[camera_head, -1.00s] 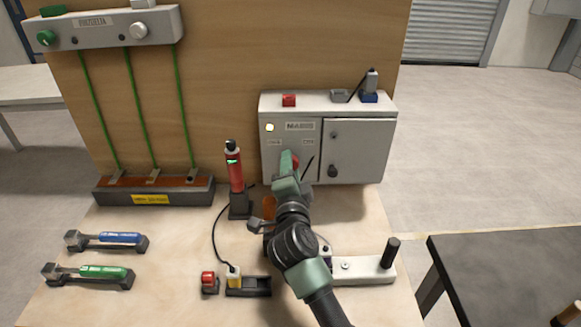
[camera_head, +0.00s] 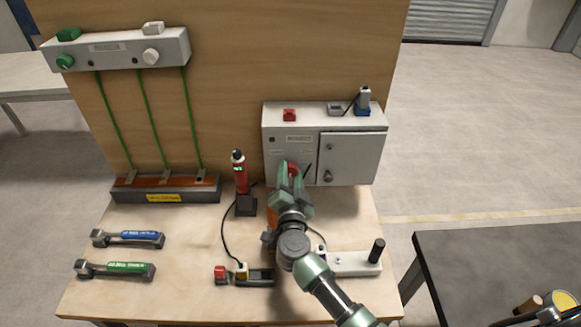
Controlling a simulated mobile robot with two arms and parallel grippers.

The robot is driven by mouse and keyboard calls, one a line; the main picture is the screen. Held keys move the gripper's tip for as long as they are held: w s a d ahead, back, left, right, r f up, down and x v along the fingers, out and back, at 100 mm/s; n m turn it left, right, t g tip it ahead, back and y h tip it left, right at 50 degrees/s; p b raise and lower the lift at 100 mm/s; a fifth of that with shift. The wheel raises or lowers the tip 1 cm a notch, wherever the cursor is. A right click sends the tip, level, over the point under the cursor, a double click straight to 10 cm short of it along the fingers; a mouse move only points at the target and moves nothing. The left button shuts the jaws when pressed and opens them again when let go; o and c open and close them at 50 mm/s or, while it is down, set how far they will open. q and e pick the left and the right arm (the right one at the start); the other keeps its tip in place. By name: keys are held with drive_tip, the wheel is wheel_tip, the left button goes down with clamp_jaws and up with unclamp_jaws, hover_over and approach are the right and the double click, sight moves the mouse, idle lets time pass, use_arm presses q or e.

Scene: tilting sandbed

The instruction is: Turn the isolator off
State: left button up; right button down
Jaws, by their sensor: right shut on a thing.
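The isolator is a grey mains box (camera_head: 350,150) standing against the wooden backboard, with a door on its right half. A red handle (camera_head: 292,167) shows on the left half of its front, partly covered by my gripper. The small lamp (camera_head: 271,139) at the box's upper left looks dark. My right gripper (camera_head: 288,175) reaches up from the lower right and is shut on the red handle. It hides most of the handle and the marks around it, so I cannot read the handle's position exactly. My left gripper does not show.
A red tester (camera_head: 239,178) stands upright left of the box, its cable running to a black tray (camera_head: 262,276). A red block (camera_head: 289,115) and a blue-based device (camera_head: 363,106) sit on the box. Blue (camera_head: 140,237) and green (camera_head: 125,267) handled tools lie at left.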

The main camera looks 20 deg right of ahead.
drive_tip(key=shift+f, duration=0.1)
drive_tip(key=c, duration=0.9)
unclamp_jaws()
drive_tip(key=shift+s, duration=0.1)
drive_tip(key=v, duration=0.7)
drive_tip(key=shift+s+a+b, duration=0.15)
drive_tip(key=shift+s+b, duration=0.25)
